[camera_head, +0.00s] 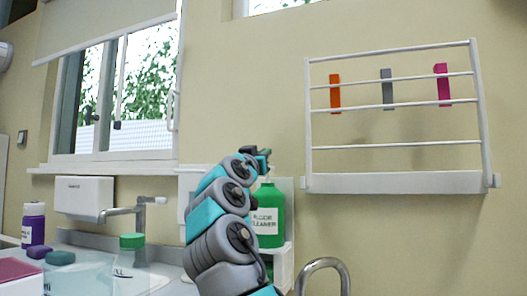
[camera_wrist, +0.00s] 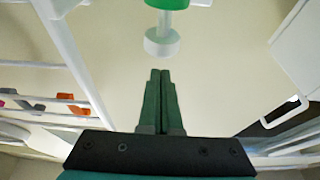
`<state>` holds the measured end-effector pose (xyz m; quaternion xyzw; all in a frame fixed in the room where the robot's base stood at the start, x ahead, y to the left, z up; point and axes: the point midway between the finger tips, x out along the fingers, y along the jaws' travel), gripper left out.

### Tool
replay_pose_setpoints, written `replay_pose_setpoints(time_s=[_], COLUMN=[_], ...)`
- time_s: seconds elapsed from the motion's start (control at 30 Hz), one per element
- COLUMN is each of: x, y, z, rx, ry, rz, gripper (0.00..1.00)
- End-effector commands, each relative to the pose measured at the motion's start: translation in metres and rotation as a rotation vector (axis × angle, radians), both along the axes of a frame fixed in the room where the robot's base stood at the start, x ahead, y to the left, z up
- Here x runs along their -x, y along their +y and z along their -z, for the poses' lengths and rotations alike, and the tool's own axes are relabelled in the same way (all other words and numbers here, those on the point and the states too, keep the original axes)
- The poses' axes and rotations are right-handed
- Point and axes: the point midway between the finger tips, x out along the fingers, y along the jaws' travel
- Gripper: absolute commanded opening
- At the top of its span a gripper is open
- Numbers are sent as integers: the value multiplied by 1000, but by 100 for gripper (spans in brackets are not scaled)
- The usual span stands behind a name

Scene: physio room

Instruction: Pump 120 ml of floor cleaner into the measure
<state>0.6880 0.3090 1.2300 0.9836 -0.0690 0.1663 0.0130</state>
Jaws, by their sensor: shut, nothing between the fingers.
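The green floor cleaner bottle (camera_head: 270,214) stands upright on a white shelf right of the sink, partly behind my arm in the head view. Its label reads floor cleaner. In the wrist view a white pump head (camera_wrist: 162,43) on a thin stem shows beneath a green part at the top edge. My gripper (camera_wrist: 160,73) is shut and empty, its fingertips close to the pump head; I cannot tell whether they touch. In the head view my gripper (camera_head: 265,153) is above the bottle and hides its top. I cannot make out the measure for certain.
A tap (camera_head: 125,210) rises behind the counter. A wall rack (camera_head: 394,180) with coloured clips is at right. A curved metal rail (camera_head: 325,264) is in front.

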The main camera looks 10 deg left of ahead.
Motion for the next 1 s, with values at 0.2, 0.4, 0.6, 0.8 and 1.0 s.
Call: replay_pose_setpoints(time_s=[0.2, 0.4, 0.6, 0.8, 1.0], x=[1, 0, 1, 1, 1], y=[0, -2, -1, -1, -1], z=[14, 23, 24, 26, 45], rx=[-1, -4, -3, -3, -2], ry=[-4, -2, -1, -1, -1], rz=[-2, 0, 0, 0, 0], gripper=[0, 0, 0, 0, 0])
